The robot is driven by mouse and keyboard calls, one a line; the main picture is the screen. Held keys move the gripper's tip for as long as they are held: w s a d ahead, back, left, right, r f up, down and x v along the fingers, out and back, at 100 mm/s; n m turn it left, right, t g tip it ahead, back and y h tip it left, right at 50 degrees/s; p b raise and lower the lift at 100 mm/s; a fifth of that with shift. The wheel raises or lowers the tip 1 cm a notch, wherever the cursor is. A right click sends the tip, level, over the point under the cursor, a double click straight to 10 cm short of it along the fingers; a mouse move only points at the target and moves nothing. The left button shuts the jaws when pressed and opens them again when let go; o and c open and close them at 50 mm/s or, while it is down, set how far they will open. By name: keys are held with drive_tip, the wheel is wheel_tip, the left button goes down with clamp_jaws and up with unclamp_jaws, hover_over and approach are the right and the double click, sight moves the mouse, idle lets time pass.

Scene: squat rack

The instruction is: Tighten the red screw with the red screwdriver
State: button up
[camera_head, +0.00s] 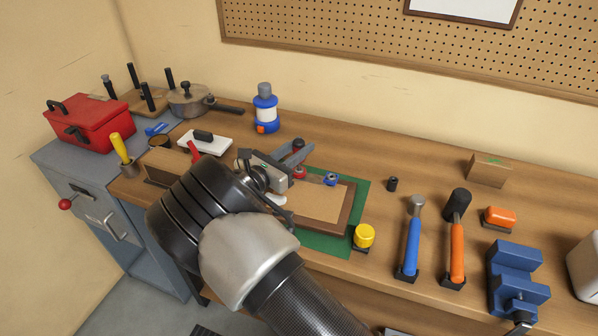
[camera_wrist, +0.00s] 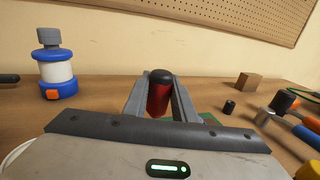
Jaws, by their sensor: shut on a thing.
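The red screwdriver, with a red handle and a dark cap (camera_wrist: 159,95), stands between the two grey fingers of my gripper (camera_wrist: 160,108) in the wrist view. The fingers are shut on its handle. In the head view my gripper (camera_head: 296,154) is over the far part of a brown board (camera_head: 318,203). A small red part (camera_head: 299,172) shows just below the fingers; I cannot tell whether it is the red screw or part of the screwdriver. The screwdriver's tip is hidden. A blue screw-like piece (camera_head: 331,179) is to the right on the board.
The board lies on a green mat (camera_head: 360,195). A blue-and-white bottle (camera_head: 265,108) stands behind on the left. A yellow-topped piece (camera_head: 364,236), a blue-handled hammer (camera_head: 413,240) and an orange-handled mallet (camera_head: 458,240) stand to the right. A red toolbox (camera_head: 90,122) is far left.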

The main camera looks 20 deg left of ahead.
drive_tip(key=shift+f, duration=0.2)
drive_tip(key=o, duration=2.3)
drive_tip(key=shift+o, duration=1)
